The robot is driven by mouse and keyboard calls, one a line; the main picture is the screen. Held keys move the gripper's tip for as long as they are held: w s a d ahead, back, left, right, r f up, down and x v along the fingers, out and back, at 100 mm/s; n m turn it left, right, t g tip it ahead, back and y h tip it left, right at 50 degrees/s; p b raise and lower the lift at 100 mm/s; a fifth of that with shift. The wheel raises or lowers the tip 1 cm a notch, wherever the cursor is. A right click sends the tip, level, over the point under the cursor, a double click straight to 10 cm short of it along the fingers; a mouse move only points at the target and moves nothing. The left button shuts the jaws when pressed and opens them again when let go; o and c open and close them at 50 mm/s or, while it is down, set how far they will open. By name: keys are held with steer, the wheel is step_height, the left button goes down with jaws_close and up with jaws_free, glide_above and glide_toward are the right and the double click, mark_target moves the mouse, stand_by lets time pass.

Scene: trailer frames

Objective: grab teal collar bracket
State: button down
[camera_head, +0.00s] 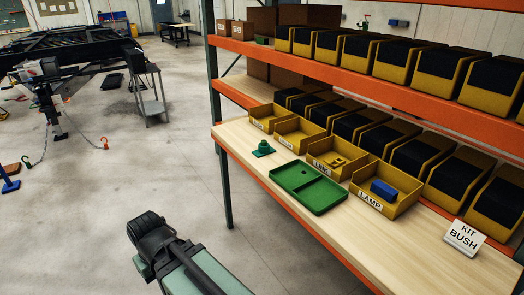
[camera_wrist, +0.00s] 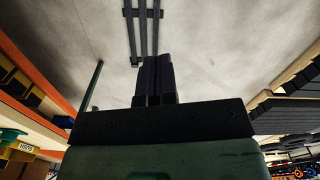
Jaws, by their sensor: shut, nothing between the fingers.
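The teal collar bracket (camera_head: 263,148), a flat base with a short raised collar, sits on the wooden shelf at the left of the green tray (camera_head: 272,176) in the head view. It stands in front of the yellow bins and apart from the tray. My gripper (camera_wrist: 157,60) shows in the wrist view with its two dark fingers together and nothing between them. It points at bare ceiling or floor-like grey surface, away from the shelf.
Yellow bins line the shelf; the LAMP bin (camera_head: 374,204) holds a blue block (camera_head: 384,190), and another bin (camera_head: 318,161) holds small yellow parts. A KIT BUSH sign (camera_head: 464,238) stands at the right. An orange upper shelf beam (camera_head: 300,65) overhangs the back. Open floor lies left.

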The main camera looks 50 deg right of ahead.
steer(key=c, duration=1.8)
jaws_free()
steer(key=o, duration=1.5)
steer(key=shift+o, duration=0.2)
